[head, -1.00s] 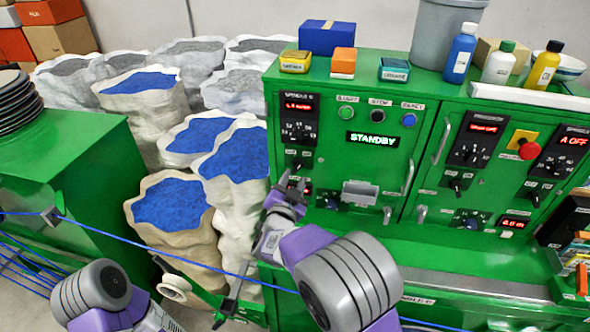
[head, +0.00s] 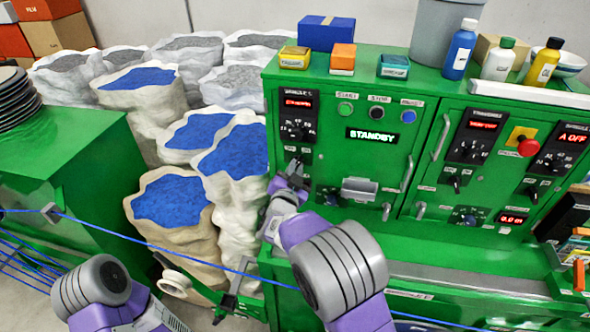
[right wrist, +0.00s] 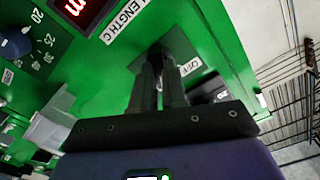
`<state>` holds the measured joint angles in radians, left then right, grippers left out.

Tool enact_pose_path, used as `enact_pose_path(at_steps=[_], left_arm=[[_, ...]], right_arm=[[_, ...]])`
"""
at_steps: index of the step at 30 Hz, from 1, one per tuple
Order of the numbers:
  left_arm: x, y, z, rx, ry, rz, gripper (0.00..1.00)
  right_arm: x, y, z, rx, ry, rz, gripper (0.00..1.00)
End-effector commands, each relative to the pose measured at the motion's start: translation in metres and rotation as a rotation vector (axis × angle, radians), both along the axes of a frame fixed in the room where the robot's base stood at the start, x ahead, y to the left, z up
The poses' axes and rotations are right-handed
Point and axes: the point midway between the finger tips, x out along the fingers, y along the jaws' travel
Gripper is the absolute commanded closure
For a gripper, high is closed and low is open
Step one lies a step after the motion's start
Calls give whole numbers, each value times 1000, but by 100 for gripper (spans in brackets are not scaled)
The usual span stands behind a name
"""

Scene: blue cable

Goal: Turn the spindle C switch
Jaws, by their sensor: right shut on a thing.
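The spindle C panel (head: 298,114) is at the upper left of the green cabinet, with a small red display and a black dial. The small black spindle C switch (head: 296,161) sits just below it, largely covered by my right gripper. My right gripper (head: 291,176) is at this switch, its fingers shut on it. In the right wrist view the two dark fingers (right wrist: 158,84) are close together against the green face, beside a label that seems to read OFF. The switch itself is hidden between them. My left arm shows at the lower left, but its gripper is out of view.
A STANDBY display (head: 371,135) and push buttons sit right of the panel. A silver handle (head: 407,174) sticks out of the cabinet door. A blue cable (head: 150,245) runs across in front. Sacks of blue pellets (head: 170,200) stand to the left. Bottles and boxes stand on top.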

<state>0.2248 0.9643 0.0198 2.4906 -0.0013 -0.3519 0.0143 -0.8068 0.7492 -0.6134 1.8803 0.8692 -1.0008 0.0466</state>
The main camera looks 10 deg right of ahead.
Motion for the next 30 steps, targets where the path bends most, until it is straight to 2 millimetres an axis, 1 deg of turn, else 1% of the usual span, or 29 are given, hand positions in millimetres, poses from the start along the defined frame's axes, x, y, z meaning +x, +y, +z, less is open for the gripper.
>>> enact_pose_path(at_steps=[5,11,17,30], left_arm=[[0,0,2,0,0,0,57],[0,0,8,0,0,0,57],[0,0,20,0,0,0,57],[0,0,50,0,0,0,57]], right_arm=[[0,0,0,-13,5,0,100],[0,0,2,-82,34,0,100],[0,1,3,-219,91,0,100],[0,2,3,-601,250,1,100]])
